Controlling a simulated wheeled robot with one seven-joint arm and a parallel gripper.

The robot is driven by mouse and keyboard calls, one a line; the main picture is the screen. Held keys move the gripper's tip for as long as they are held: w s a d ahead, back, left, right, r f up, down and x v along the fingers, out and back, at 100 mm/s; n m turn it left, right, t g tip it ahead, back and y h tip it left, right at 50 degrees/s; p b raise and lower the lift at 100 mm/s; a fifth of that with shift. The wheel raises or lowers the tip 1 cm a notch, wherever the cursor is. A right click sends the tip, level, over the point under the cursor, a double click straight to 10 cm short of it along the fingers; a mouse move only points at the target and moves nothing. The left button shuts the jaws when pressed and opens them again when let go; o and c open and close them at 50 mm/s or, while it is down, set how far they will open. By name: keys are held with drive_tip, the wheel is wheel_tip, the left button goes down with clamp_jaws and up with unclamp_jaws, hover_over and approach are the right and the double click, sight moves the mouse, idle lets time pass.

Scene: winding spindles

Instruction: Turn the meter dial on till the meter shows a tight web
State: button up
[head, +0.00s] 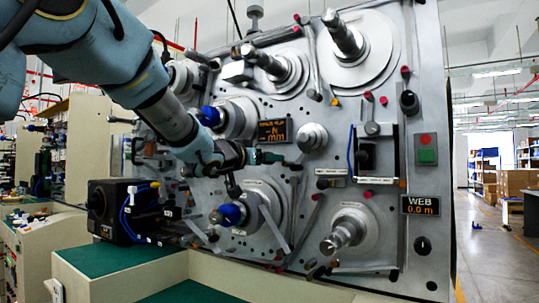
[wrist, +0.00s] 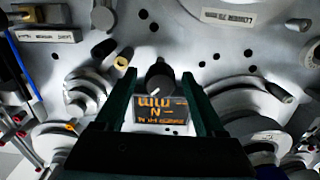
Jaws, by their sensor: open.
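The meter dial (wrist: 158,75) is a round black knob with a white pointer mark. In the wrist view it lies between the fingertips of my gripper (wrist: 156,84), with a gap visible on each side. My gripper is open and empty. The meter display (wrist: 163,113) has orange characters and appears upside down in the wrist view, partly covered by my gripper. In the head view the meter display (head: 273,130) shows "N" and "mm"; its small line is unreadable. My gripper (head: 272,158) is just below it there and hides the dial.
The upright grey panel carries several spindles and rollers, including a roller (head: 312,137) right of my gripper. A second meter marked WEB (head: 420,205) reads 0.0 m, with a black knob (head: 422,246) below. A black motor box (head: 115,212) stands lower left.

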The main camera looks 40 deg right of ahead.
drive_tip(key=shift+x, duration=0.85)
drive_tip(key=shift+c, duration=0.3)
clamp_jaws()
